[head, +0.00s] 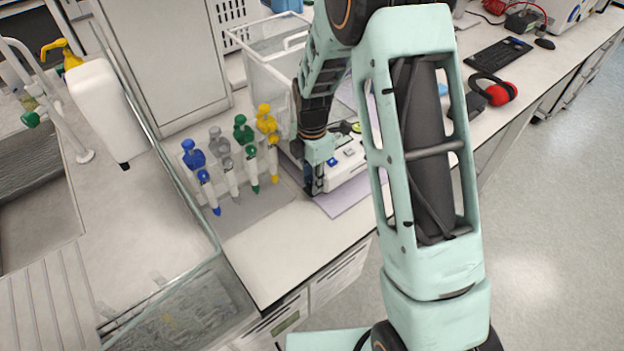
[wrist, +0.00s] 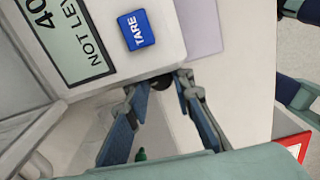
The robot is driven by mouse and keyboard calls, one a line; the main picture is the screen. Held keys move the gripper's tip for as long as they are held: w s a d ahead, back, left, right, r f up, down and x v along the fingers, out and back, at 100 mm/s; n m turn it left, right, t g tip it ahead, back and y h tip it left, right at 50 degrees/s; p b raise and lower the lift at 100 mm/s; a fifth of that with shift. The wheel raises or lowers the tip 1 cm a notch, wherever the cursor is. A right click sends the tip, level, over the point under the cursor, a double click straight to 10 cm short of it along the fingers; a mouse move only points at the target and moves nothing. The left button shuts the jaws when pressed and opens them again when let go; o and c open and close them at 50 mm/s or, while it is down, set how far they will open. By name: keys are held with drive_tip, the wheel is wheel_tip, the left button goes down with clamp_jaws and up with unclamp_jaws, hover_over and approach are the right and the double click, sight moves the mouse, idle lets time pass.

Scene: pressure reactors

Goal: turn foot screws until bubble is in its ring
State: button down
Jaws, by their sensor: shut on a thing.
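The white balance (head: 343,167) stands on the bench, partly hidden behind my arm in the head view. In the wrist view, the balance (wrist: 170,30) shows a blue TARE button (wrist: 137,29) and a display (wrist: 72,40) with "NOT LEVEL" and part of a number, cut off by the frame. A dark foot screw (wrist: 162,81) shows under the balance's near edge. My gripper (wrist: 166,86) is shut on this screw, with one finger on each side. My gripper (head: 314,184) is at the balance's front corner in the head view. I cannot make out the bubble and its ring.
A sink (head: 35,170) lies far left. Red ear defenders (head: 497,92) and a keyboard (head: 497,53) lie to the right.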

drive_tip(key=shift+n+b, duration=0.35)
drive_tip(key=shift+n, duration=0.35)
drive_tip(key=c, duration=1.7)
unclamp_jaws()
wheel_tip(320, 180, up, 12)
drive_tip(key=shift+r, duration=0.1)
